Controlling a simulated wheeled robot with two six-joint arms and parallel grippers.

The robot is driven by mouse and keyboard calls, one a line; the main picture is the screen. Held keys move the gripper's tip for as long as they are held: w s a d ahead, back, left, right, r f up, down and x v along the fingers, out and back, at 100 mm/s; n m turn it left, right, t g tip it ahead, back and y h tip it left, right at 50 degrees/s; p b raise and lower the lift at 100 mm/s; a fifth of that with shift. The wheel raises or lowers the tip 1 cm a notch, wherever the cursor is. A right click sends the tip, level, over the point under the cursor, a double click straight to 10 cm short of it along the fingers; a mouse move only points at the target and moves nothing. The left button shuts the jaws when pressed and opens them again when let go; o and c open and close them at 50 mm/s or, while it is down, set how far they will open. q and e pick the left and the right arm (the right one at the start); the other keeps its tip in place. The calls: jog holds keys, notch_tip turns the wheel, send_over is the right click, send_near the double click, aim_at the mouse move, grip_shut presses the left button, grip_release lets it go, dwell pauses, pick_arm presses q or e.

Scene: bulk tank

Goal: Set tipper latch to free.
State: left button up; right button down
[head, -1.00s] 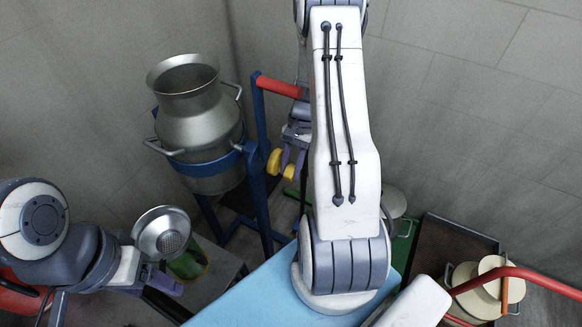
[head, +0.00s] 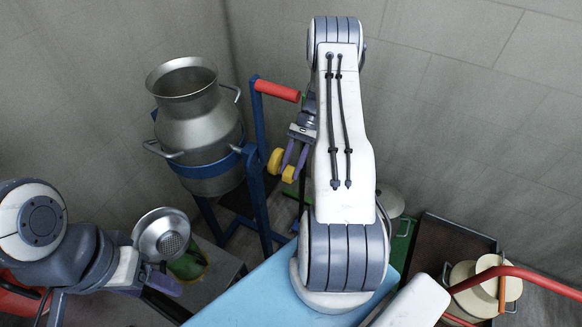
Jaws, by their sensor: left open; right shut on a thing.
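The tipper is a blue frame (head: 256,145) with a red handle (head: 276,90), and it cradles a grey metal can (head: 201,128) that stands upright. A yellow latch knob (head: 275,161) sits on the near right side of the frame, with a second yellow part (head: 288,174) close beside it. My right gripper (head: 286,163) has its purple fingers shut on the yellow latch; the exact contact is small and partly hidden. My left gripper (head: 163,279) is open and low at the left, away from the tipper, below a metal strainer.
The metal strainer (head: 161,235) and a green object (head: 187,266) are at the lower left. A blue surface (head: 245,291) lies in front. A dark tray (head: 449,256) and pale round lids (head: 497,275) stand at the right. Grey walls close off the back.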

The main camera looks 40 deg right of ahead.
jog(key=c, duration=0.5)
grip_release()
jog(key=shift+b+v, duration=1.15)
jog(key=shift+v, duration=4.15)
